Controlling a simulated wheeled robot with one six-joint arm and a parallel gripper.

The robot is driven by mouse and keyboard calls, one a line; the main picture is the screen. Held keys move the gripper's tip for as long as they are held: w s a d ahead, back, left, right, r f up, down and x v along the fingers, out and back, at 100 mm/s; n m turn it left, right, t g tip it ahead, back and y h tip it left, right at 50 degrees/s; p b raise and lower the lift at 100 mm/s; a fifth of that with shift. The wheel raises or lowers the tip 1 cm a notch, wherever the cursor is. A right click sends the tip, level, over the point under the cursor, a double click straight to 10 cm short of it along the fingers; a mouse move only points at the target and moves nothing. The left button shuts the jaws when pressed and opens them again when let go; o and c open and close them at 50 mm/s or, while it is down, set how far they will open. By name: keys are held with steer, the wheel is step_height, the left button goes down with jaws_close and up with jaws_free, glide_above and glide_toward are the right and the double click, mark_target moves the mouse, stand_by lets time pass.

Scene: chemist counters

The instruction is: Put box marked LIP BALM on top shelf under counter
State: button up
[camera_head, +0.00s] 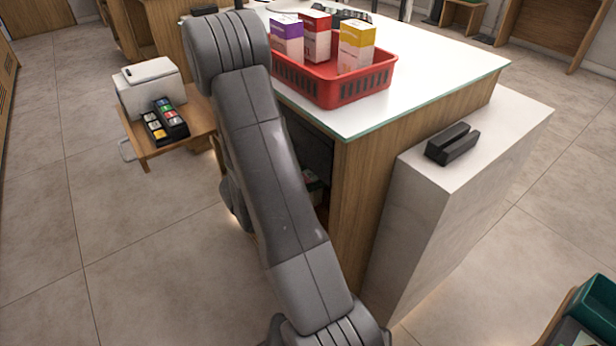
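Three boxes stand in a red basket (345,92) on the white counter top (430,62): a purple and white box (287,38), a red and white box (316,38) and a yellow and white box (356,48). Their lettering is too small to read, so I cannot tell which is LIP BALM. The counter's dark opening (308,145) shows partly behind my arm, with small white and green items (313,187) low inside. The shelf boards are mostly hidden. My arm crosses in front of the counter; my gripper's fingers do not show.
A side shelf (150,150) at left holds a white printer (150,85) and a dark keypad (165,121). A pale stone panel (440,215) with a black holder (452,144) stands right of the counter. A green bin (597,303) is at lower right. The left floor is clear.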

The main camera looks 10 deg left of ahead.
steer(key=shift+o, duration=0.2)
steer(key=shift+r, duration=0.1)
steer(key=shift+r, duration=0.2)
steer(key=p+v, duration=0.2)
steer(key=v, duration=1)
